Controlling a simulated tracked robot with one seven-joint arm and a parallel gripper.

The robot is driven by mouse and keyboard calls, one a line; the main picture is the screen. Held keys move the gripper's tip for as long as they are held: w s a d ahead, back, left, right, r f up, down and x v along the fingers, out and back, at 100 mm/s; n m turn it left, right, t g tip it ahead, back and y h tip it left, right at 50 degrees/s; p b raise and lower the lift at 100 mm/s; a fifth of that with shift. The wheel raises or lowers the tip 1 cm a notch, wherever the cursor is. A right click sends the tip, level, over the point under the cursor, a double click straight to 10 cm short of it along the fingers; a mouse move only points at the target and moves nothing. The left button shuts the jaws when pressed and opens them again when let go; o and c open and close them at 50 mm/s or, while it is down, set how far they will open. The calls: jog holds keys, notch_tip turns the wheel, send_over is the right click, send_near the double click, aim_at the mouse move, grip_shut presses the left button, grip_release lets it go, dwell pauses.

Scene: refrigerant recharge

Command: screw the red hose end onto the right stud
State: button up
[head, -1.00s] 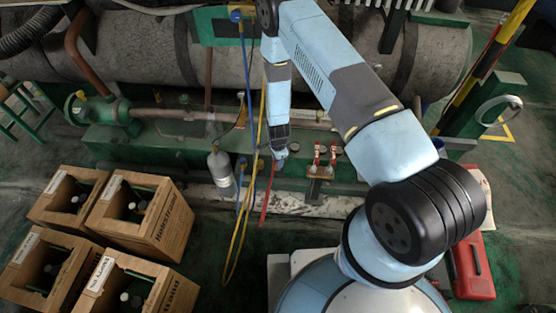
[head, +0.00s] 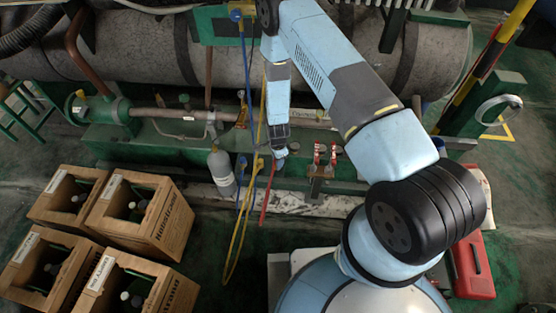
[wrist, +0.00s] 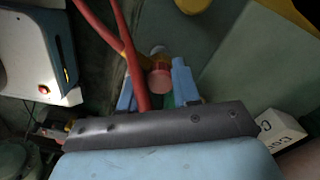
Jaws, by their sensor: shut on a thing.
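My gripper (head: 280,155) points down in front of the green machine frame, just left of the two red-handled valves (head: 324,155). In the wrist view the blue fingers of my gripper (wrist: 156,86) are shut on the red hose end (wrist: 160,78), whose round reddish face shows between them. The red hose (wrist: 130,55) runs up and left in that view. In the head view the red hose (head: 267,195) hangs below and left of my gripper. I cannot make out the right stud's threads; the hose end appears apart from the valves.
A yellow hose (head: 235,245) and a blue hose (head: 248,80) hang just left of my gripper. A grey cylinder (head: 221,172) stands farther left. Several wooden crates (head: 150,225) with bottles fill the left floor. A red case (head: 472,265) lies at the right.

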jog(key=shift+f, duration=1)
dwell(0.9)
jog(key=shift+m, duration=1.8)
jog(key=m, duration=0.3)
jog(key=shift+m, duration=0.3)
jog(key=shift+m, duration=1.8)
jog(key=shift+f, duration=0.1)
